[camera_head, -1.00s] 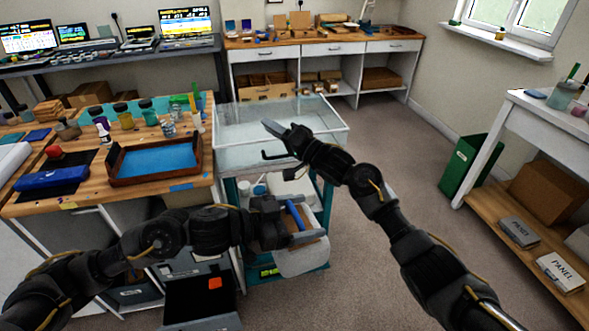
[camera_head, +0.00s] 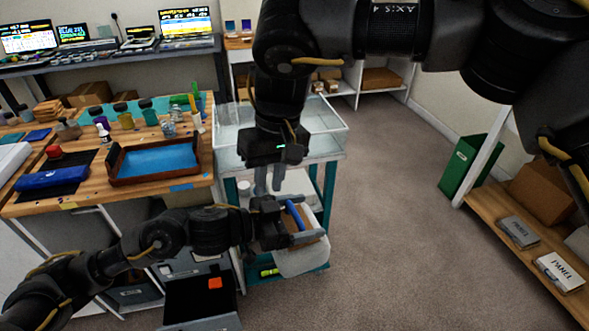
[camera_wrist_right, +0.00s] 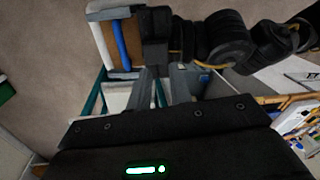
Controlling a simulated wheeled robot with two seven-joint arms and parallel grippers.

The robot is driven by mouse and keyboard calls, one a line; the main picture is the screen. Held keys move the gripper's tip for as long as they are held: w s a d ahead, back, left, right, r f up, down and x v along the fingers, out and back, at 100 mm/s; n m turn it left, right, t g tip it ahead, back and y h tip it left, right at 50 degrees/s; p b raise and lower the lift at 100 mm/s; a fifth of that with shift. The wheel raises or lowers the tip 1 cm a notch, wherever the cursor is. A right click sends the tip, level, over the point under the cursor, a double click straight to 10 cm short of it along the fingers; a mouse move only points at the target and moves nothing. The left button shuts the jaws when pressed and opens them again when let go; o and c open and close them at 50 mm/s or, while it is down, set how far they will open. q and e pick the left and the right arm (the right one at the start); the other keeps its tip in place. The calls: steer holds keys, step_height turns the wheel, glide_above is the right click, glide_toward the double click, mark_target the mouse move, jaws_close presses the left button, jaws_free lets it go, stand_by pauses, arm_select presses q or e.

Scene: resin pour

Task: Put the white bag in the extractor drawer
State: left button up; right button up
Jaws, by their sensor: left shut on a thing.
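The white bag (camera_head: 303,263) hangs in front of the glass-topped cart, with a brown panel and blue strip on its upper part. It also shows in the right wrist view (camera_wrist_right: 97,12). My left gripper (camera_head: 294,239) is shut on its upper part, and the fingers hide some of it. My right gripper (camera_head: 269,182) points down just above and left of the left gripper, with a small gap between its fingers and nothing visible in it. The dark extractor drawer (camera_head: 192,300) is pulled out low at left, with an orange square in it, below the grey extractor front (camera_head: 190,266).
The cart (camera_head: 325,150) with teal legs stands behind both grippers. The wooden workbench (camera_head: 80,195) at left carries a blue-filled tray (camera_head: 155,162) and several jars. A shelf (camera_head: 500,225) with boxes stands at right. The floor between cart and shelf is clear.

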steer(key=m+h, duration=0.2)
glide_toward(295, 212)
steer(key=shift+t, duration=0.4)
steer(key=f, duration=1.1)
steer(key=shift+s+d, duration=0.1)
steer(key=shift+s, duration=0.25)
steer(key=shift+r, duration=0.1)
jaws_close()
arm_select(q)
steer(key=o, duration=1.1)
steer(key=shift+o, duration=0.2)
steer(key=shift+a, duration=0.1)
